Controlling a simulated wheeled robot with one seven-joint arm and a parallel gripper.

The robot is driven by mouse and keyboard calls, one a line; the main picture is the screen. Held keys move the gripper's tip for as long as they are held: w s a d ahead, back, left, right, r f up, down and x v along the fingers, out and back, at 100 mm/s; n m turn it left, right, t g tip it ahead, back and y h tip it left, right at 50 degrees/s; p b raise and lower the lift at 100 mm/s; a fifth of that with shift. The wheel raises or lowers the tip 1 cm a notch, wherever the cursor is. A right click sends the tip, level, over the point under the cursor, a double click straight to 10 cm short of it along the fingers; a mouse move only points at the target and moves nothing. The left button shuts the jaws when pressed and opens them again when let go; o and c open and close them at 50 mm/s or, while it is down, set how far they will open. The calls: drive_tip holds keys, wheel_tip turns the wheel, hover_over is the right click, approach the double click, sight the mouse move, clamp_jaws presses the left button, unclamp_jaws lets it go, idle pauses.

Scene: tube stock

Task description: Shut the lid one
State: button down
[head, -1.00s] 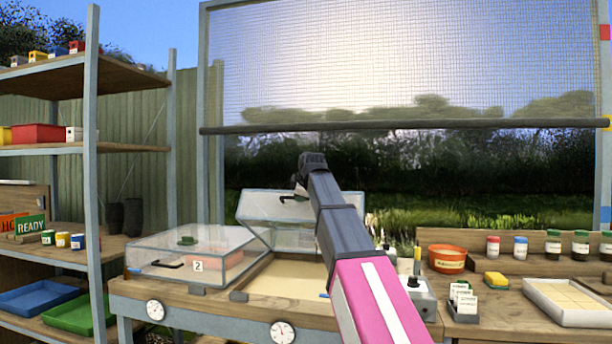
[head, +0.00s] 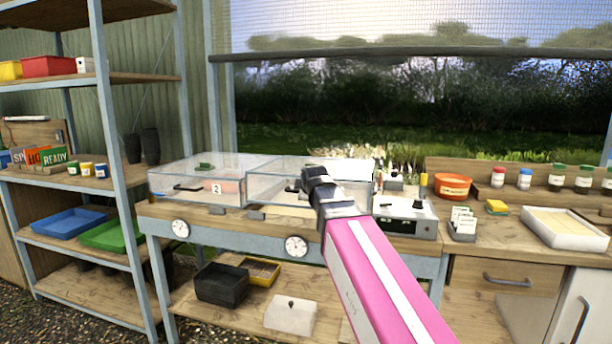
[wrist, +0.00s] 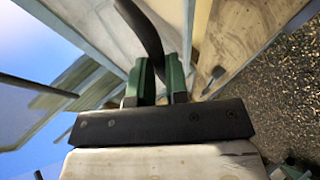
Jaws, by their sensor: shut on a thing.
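The clear lid one (head: 340,168) is the right of two see-through lids on the wooden bench. It now lies low and close to level; a pale strip of bed shows by its front edge, and I cannot tell whether that edge touches the frame. My gripper (wrist: 160,80) has green finger pads closed on a dark curved handle (wrist: 146,32) in the wrist view. In the head view my arm hides the lid's front right part and most of the handle. No number shows on this lid.
A shut clear lid marked 2 (head: 170,173) stands just left. A grey control box (head: 408,214) is close on the right, with an orange pot (head: 453,187) beyond. Dials (head: 296,246) are on the bench front. Shelves (head: 105,120) stand at the left.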

drive_tip(key=shift+s+a+f, duration=0.1)
drive_tip(key=shift+s+f, duration=0.1)
drive_tip(key=shift+f, duration=0.75)
drive_tip(key=shift+s+a+f, duration=0.1)
drive_tip(key=shift+s+f, duration=0.05)
drive_tip(key=shift+f, duration=0.8)
drive_tip(key=shift+s+f, duration=0.2)
drive_tip(key=shift+f, duration=0.75)
drive_tip(key=c, duration=1.1)
unclamp_jaws()
drive_tip(key=shift+w, duration=0.1)
drive_tip(key=shift+r, duration=0.15)
drive_tip(key=v, duration=1)
drive_tip(key=shift+s+r, duration=0.2)
drive_tip(key=shift+s, duration=0.05)
